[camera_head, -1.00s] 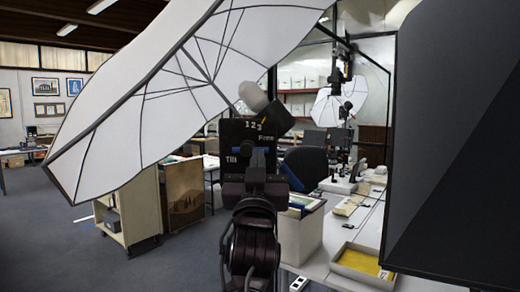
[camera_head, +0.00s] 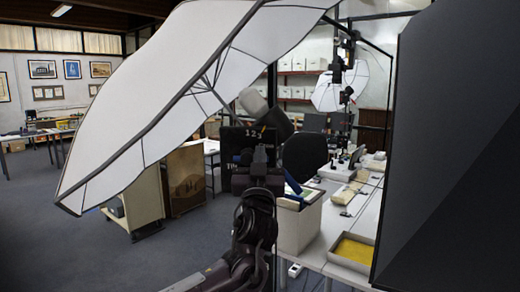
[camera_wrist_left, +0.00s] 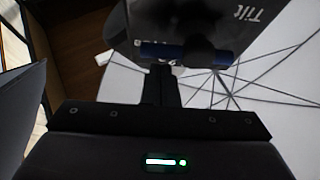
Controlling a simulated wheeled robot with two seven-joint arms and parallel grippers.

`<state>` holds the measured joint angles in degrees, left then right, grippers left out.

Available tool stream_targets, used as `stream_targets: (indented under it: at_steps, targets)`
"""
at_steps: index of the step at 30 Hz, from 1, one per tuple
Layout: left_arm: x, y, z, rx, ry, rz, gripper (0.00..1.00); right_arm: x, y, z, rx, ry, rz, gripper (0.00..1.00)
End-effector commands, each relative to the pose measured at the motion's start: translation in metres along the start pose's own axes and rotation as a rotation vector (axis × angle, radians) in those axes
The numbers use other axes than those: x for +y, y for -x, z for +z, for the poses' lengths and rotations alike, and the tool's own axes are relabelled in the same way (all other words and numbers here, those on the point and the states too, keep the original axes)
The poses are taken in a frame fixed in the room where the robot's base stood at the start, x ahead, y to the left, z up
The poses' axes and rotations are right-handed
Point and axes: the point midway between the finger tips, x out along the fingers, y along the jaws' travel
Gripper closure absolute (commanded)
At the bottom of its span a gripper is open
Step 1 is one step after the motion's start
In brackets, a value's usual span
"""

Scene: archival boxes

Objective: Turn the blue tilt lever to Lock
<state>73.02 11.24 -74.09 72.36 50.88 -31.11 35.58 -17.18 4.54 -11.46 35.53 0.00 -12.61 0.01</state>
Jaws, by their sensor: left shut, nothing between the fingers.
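My right gripper is out of view.
A large white umbrella (camera_head: 150,100) spreads at upper left. A big dark panel (camera_head: 450,150) fills the right side. A pale box (camera_head: 297,228) and a table with a yellow-lined tray (camera_head: 352,252) stand at right. Open floor lies at lower left.

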Motion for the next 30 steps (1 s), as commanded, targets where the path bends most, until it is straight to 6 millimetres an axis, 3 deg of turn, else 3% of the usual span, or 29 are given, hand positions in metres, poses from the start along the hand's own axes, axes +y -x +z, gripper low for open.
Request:
stream_targets:
  at_steps: [14,30]
  targets:
    - [0.0,0.003,0.006,0.0,0.0,0.0,1.0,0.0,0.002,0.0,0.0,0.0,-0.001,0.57]
    - [0.0,0.005,0.01,-0.001,-0.067,0.04,1.0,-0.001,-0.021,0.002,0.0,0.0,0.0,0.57]
